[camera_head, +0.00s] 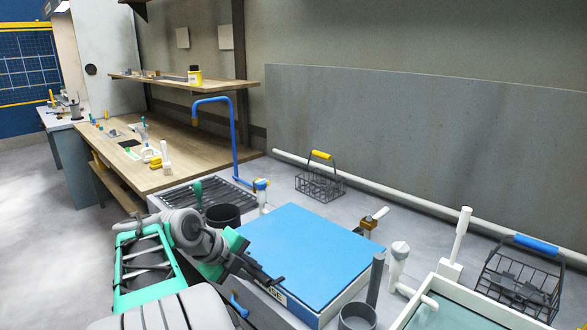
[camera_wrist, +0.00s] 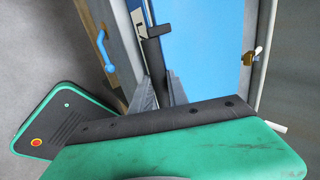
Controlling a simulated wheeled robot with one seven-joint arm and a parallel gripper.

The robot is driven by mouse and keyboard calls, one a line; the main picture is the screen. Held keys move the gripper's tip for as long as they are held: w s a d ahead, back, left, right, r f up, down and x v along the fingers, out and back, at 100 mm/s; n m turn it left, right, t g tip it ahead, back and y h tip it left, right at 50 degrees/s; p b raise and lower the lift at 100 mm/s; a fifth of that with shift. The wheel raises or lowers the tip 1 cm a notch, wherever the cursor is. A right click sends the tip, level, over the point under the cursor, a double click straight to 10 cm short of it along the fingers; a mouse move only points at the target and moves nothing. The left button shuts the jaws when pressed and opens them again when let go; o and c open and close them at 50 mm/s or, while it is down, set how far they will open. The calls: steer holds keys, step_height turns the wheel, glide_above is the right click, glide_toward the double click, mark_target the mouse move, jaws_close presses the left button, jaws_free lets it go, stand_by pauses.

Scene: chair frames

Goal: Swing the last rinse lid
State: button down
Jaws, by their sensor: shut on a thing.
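The rinse lid (camera_head: 310,248) is a broad blue panel lying about flat over its tank, in the middle of the head view. A label ending in "NSE" (camera_head: 272,295) shows on the front side. My gripper (camera_head: 270,279) is at the lid's near left edge. In the wrist view the blue lid (camera_wrist: 205,45) fills the upper middle, and my gripper (camera_wrist: 160,78) is shut on a dark handle (camera_wrist: 154,32) along the lid's edge. The fingers partly hide the handle, and the exact grip is hard to see.
An open tank (camera_head: 440,318) with pale liquid stands at right, beside a wire basket with a blue handle (camera_head: 537,244). A grey cylinder (camera_head: 357,317), a white valve (camera_head: 399,250) and a brass fitting (camera_head: 370,225) are close right of the lid. A blue tap (camera_head: 235,140) rises behind.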

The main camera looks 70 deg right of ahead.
steer(key=r+p, duration=0.1)
steer(key=r, duration=0.1)
steer(key=r+p, duration=0.1)
steer(key=r, duration=0.2)
steer(key=d+r+p, duration=0.1)
steer(key=r, duration=0.1)
steer(key=shift+s+d+r+p, duration=0.1)
steer(key=shift+s+r+p, duration=0.2)
steer(key=shift+r+p, duration=0.1)
steer(key=s+d+r+p, duration=0.1)
steer(key=d+r+p, duration=0.2)
steer(key=r, duration=0.4)
steer(key=shift+s+r+p, duration=0.15)
steer(key=shift+s+p, duration=0.1)
steer(key=shift+p, duration=0.4)
steer(key=s+d+r+p, duration=0.2)
steer(key=d+r+p, duration=0.2)
steer(key=r, duration=0.2)
steer(key=shift+d+r, duration=0.2)
steer(key=shift+s+r, duration=0.1)
steer(key=shift+s, duration=0.05)
